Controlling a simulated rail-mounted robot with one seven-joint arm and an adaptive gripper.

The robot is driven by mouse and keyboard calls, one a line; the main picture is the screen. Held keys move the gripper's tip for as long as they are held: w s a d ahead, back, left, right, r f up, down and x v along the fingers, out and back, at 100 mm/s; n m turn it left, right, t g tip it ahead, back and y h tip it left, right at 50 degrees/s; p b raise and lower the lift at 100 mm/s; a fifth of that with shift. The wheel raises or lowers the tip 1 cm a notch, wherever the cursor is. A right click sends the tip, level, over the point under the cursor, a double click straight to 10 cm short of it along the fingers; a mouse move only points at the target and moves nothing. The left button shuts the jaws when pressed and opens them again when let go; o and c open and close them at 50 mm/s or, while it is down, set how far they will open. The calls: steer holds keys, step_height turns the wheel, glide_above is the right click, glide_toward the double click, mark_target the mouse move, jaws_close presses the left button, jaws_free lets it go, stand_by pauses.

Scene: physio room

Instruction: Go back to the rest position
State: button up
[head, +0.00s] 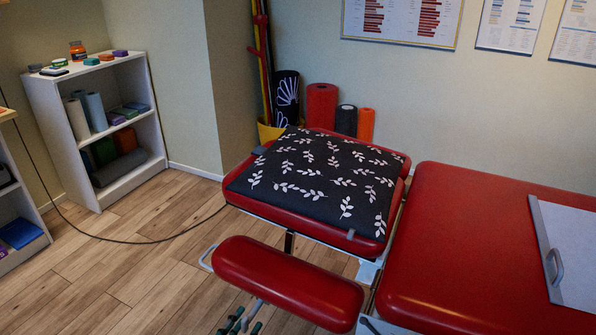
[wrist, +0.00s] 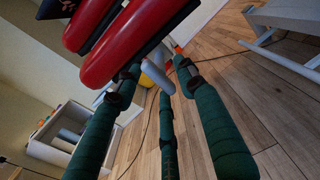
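My gripper (wrist: 157,80) shows in the wrist view as several green-wrapped fingers with dark bands. In the head view only small green tips of the gripper (head: 243,320) show at the bottom edge, just below the red armrest (head: 285,280) of the treatment table. In the wrist view the red padding (wrist: 125,45) lies beyond the fingertips. Whether a fingertip touches it I cannot tell. The rest of my arm is hidden.
The red treatment table (head: 490,240) fills the right, with a black leaf-patterned cushion (head: 315,180) on its head section and a grey-white board (head: 575,250) at the right edge. A white shelf (head: 105,130) stands left. A dark cable (head: 125,241) crosses the open wooden floor.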

steer(key=v, duration=1.2)
steer(key=x, duration=1.2)
steer(key=shift+d, duration=0.1)
steer(key=shift+m, duration=1)
steer(key=shift+r+m, duration=0.15)
steer(key=shift+m, duration=1.15)
